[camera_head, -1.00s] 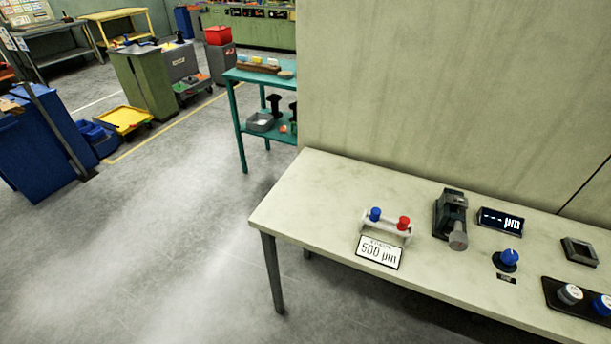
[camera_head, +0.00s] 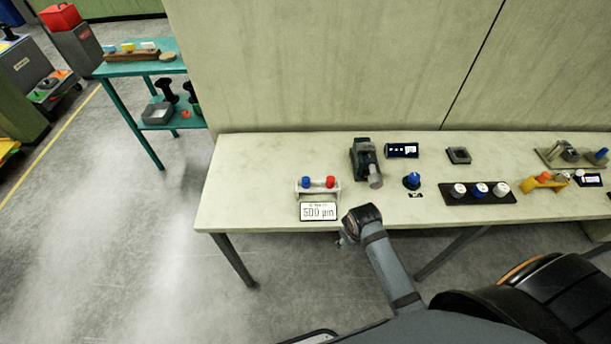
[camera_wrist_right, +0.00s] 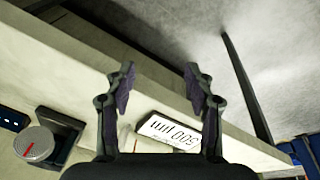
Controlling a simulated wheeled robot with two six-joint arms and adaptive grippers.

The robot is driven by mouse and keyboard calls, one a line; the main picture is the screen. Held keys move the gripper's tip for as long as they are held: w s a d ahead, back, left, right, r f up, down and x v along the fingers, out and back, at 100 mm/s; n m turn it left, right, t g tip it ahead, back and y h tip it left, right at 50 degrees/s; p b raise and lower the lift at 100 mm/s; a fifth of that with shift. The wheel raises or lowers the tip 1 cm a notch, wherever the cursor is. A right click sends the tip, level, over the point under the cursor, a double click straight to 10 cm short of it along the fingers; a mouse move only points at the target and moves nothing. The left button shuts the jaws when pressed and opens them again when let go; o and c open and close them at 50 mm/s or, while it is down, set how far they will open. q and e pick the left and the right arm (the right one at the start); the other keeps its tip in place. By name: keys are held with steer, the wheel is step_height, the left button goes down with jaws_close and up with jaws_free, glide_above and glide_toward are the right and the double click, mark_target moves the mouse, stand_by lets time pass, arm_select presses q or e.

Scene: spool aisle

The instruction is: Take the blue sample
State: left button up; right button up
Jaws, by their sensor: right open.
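The blue sample (camera_head: 306,183) stands upright in the left seat of a small white rack (camera_head: 318,193) on the pale table. A red sample (camera_head: 330,182) stands beside it. A 500 µm sign (camera_head: 318,211) is in front of the rack; it also shows upside down in the right wrist view (camera_wrist_right: 168,131). My right gripper (camera_head: 342,238) is at the table's front edge, in front of and right of the sign. In the wrist view its fingers (camera_wrist_right: 160,85) are apart with nothing between them. The blue sample cannot be made out there. My left gripper is not in view.
A dark gauge (camera_head: 366,160) stands right of the rack, with a small display (camera_head: 402,150) behind. A blue knob (camera_head: 412,181) and a black tray (camera_head: 470,191) of capped pots are further right. The wall rises behind the table; its left end is clear.

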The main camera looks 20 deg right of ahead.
step_height(320, 180, up, 9)
steer(key=w+p, duration=0.2)
step_height(320, 180, up, 10)
steer(key=n+g, duration=0.2)
steer(key=n, duration=1)
glide_above(306, 179)
steer(key=shift+y, duration=0.4)
steer(key=f, duration=0.3)
steer(key=f+p, duration=0.1)
steer(key=f, duration=0.1)
steer(key=shift+w+d, duration=0.1)
steer(key=shift+w, duration=0.25)
steer(key=f, duration=0.1)
steer(key=f+p, duration=0.1)
steer(key=f, duration=0.3)
steer(key=shift+s+p, duration=0.3)
steer(key=shift+s, duration=0.1)
steer(key=shift+w+f, duration=0.1)
steer(key=shift+f, duration=0.1)
steer(key=c, duration=1.1)
step_height(306, 179, up, 10)
steer(key=shift+r+b, duration=0.1)
steer(key=shift+b, duration=0.75)
